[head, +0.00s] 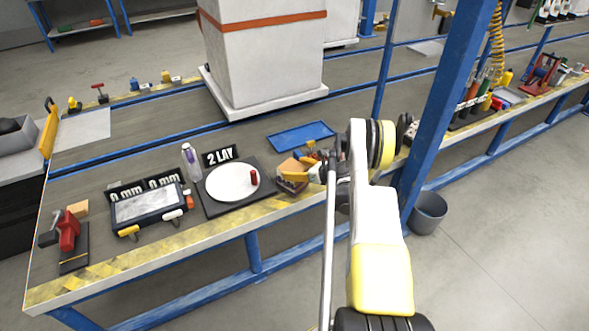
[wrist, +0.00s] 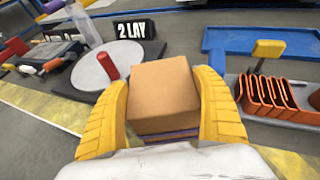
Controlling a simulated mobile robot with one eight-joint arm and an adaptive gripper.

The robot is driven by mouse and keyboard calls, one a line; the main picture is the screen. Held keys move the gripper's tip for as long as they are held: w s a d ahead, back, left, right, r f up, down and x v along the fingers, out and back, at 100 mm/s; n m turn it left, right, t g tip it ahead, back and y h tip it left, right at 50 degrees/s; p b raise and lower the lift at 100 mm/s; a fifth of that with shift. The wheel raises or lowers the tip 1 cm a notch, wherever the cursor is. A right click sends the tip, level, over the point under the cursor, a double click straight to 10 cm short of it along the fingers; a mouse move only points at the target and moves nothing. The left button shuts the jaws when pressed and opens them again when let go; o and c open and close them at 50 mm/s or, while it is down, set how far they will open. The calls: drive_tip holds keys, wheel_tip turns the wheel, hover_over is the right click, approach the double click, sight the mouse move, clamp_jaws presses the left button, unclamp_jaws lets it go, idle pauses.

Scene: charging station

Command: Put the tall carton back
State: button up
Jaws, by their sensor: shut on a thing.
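The tall carton (wrist: 163,88) is a brown box in the middle of the wrist view, with a thin purple band showing low on its near side. My gripper (wrist: 165,100) has its yellow fingers shut on it, one on each side. In the head view my gripper (head: 296,178) is over the front edge of the bench, with the carton's light brown top (head: 291,166) showing between its parts. The carton's lower end is hidden, so I cannot tell whether it touches the bench.
A white disc (head: 226,184) with a red peg stands on a dark mat left of my gripper, beside a clear bottle (head: 191,161) and a "2 LAY" sign (head: 220,156). A blue tray (head: 287,140) lies behind. Orange slotted pieces (wrist: 268,98) are right of the carton. A blue post (head: 452,105) rises at right.

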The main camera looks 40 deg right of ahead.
drive_tip(key=o, duration=1.4)
